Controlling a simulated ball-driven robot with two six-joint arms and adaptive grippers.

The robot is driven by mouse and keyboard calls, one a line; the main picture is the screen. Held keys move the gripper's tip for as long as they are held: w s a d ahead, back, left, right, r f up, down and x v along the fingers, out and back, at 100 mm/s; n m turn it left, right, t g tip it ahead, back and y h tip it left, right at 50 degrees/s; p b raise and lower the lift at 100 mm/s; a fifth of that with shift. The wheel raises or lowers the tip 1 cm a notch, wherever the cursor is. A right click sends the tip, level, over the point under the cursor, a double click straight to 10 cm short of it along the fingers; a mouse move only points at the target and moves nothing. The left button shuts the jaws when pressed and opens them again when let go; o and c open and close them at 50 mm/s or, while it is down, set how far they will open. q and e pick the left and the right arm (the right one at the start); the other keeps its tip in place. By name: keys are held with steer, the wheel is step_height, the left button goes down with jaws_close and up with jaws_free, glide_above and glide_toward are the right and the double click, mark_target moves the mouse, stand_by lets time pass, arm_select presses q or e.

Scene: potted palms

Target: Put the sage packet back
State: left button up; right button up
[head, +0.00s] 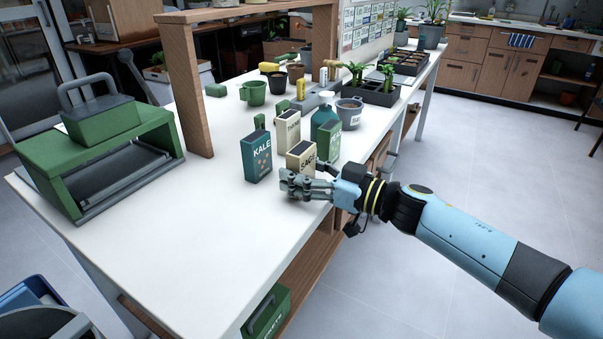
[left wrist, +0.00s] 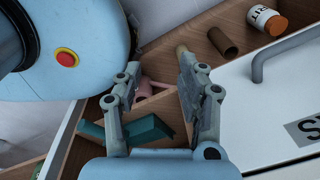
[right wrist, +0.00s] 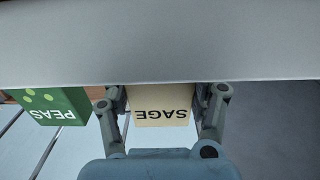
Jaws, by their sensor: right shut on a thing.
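The cream sage packet (head: 301,160) stands upright near the right edge of the white table in the head view. My right gripper (head: 288,183) is shut on its lower part. In the right wrist view the sage packet (right wrist: 160,105) shows upside down between the two fingers. I cannot tell whether its base touches the table. My left gripper (left wrist: 158,66) is open and empty in the left wrist view, over wooden compartments; it is not in the head view.
The kale packet (head: 257,158) stands just left of the sage packet. A cream packet (head: 287,127), a green packet (head: 329,143) and a teal bottle (head: 322,118) crowd behind it. A green machine (head: 100,150) fills the table's left side. The front of the table is clear.

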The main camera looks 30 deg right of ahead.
steer(key=shift+f, duration=0.15)
steer(key=o, duration=1)
